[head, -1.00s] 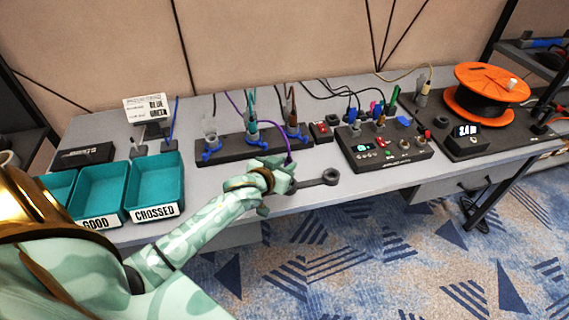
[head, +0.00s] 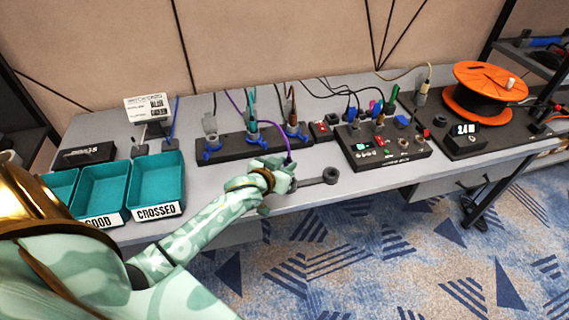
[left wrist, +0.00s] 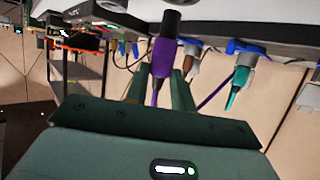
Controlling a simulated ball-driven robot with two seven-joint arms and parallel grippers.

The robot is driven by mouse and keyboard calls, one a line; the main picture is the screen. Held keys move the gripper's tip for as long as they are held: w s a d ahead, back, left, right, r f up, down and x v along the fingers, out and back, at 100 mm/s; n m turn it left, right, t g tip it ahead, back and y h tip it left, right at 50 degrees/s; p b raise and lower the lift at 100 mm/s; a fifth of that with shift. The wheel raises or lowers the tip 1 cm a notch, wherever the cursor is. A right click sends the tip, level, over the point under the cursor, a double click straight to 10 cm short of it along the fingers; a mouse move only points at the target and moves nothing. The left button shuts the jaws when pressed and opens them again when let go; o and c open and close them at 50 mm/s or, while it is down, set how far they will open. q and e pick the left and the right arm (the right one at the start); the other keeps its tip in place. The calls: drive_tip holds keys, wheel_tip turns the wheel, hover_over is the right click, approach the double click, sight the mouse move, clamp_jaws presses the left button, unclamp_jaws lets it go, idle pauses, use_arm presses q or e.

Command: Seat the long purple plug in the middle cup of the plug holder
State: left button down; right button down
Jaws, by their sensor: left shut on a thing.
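The long purple plug (left wrist: 164,64), with a black end, is between the fingers of my left gripper (left wrist: 160,88) in the left wrist view. The plug appears apart from any cup. My right gripper is out of view.
A black strip (head: 228,152) with blue clamps holds a grey, a teal and a brown plug behind the gripper. A control box (head: 385,155) and orange cable reel (head: 490,85) stand right. Teal trays (head: 155,185) stand left. Bare table lies between trays and gripper.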

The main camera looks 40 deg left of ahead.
use_arm(q)
drive_tip(key=shift+f, duration=0.1)
idle(0.3)
drive_tip(key=shift+f, duration=0.4)
drive_tip(key=shift+f, duration=0.3)
idle(0.3)
drive_tip(key=shift+f, duration=0.3)
drive_tip(key=shift+f+b, duration=0.45)
drive_tip(key=shift+f, duration=0.6)
idle(0.7)
drive_tip(key=c, duration=1.1)
unclamp_jaws()
